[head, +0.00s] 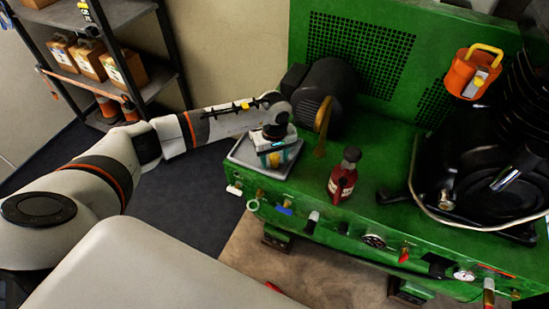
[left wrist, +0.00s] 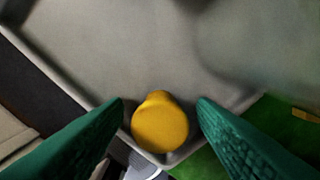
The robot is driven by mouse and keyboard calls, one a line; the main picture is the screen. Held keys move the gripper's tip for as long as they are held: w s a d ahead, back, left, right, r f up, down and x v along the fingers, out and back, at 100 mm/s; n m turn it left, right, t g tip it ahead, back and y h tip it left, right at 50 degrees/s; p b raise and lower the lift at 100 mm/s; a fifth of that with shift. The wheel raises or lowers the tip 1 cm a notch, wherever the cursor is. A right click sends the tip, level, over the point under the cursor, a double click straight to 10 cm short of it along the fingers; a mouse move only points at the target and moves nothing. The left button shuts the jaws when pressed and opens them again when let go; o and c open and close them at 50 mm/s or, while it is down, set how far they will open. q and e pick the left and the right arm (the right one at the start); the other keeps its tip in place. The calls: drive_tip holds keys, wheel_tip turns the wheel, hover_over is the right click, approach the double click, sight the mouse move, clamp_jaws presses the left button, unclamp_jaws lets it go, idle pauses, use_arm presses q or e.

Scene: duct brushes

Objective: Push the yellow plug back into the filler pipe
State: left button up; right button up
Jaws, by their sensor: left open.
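The yellow plug (left wrist: 160,127) shows in the left wrist view as a rounded yellow piece with a small bump on its far side, near the corner of a grey tray. My left gripper (left wrist: 161,100) is open, with one green finger on each side of the plug. A gap shows between the plug and each finger. I cannot make out the filler pipe under the plug in either view. My right gripper is not in view.
The grey tray (head: 238,158) sits at the left end of a green machine (head: 385,160). A dark motor (head: 325,88), a brass-coloured upright piece (head: 322,126) and a red bottle (head: 342,184) stand nearby. Valves line the front edge. An orange container (head: 466,76) is at right.

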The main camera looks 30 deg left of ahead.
sight(274, 157)
use_arm(q)
drive_tip(key=shift+f, duration=0.15)
drive_tip(key=c, duration=1)
wheel_tip(274, 157, up, 10)
drive_tip(key=shift+r+b, duration=0.1)
drive_tip(key=shift+b, duration=0.7)
